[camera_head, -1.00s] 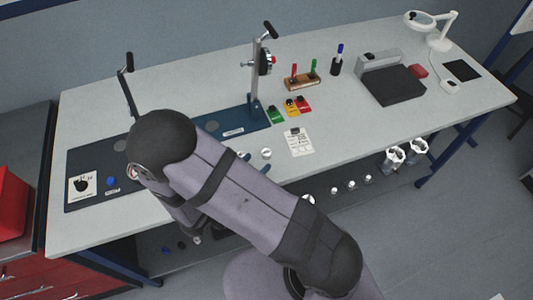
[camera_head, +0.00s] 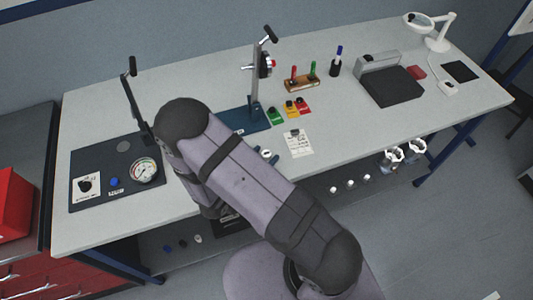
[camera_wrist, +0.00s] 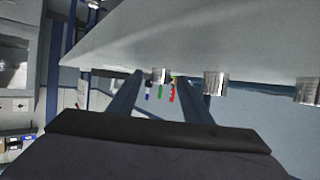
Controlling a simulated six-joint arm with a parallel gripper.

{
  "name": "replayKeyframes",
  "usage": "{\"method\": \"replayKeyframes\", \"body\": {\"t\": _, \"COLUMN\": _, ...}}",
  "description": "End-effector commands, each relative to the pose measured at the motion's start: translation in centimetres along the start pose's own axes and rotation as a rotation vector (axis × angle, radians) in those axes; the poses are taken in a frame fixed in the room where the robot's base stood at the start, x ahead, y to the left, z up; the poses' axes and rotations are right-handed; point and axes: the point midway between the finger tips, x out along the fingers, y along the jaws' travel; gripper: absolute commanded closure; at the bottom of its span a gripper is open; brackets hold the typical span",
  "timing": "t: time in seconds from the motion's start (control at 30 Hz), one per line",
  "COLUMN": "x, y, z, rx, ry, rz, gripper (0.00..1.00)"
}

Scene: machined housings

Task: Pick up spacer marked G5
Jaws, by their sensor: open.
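A small one (camera_wrist: 161,76) shows between the dark blue fingers of my gripper (camera_wrist: 160,82). A larger one (camera_wrist: 215,82) is just right of the right finger, and another (camera_wrist: 307,91) is at the right edge. No marking is readable, so I cannot tell which is G5. My gripper is open, with no cylinder visibly held. In the head view, one small pale cylinder (camera_head: 266,153) shows beside my arm, which hides most of the gripper.
A white paper card (camera_head: 298,143) lies right of my arm, with green, yellow and red blocks (camera_head: 290,108) behind it. A lever press (camera_head: 255,85) stands on a blue base. A dial gauge (camera_head: 144,171) stands on the dark left plate. The front right worktop is clear.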

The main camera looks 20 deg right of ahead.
Motion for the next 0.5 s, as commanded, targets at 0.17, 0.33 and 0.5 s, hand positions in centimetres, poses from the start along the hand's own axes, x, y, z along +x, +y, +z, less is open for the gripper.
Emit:
{"method": "replayKeyframes", "body": {"t": 0.17, "x": -0.02, "y": 0.01, "z": 0.02, "rx": 0.0, "ry": 0.0, "rz": 0.0, "gripper": 0.72}}
{"method": "replayKeyframes", "body": {"t": 0.33, "x": -0.03, "y": 0.02, "z": 0.01, "rx": 0.0, "ry": 0.0, "rz": 0.0, "gripper": 0.99}}
{"method": "replayKeyframes", "body": {"t": 0.5, "x": -0.04, "y": 0.02, "z": 0.0, "rx": 0.0, "ry": 0.0, "rz": 0.0, "gripper": 0.99}}
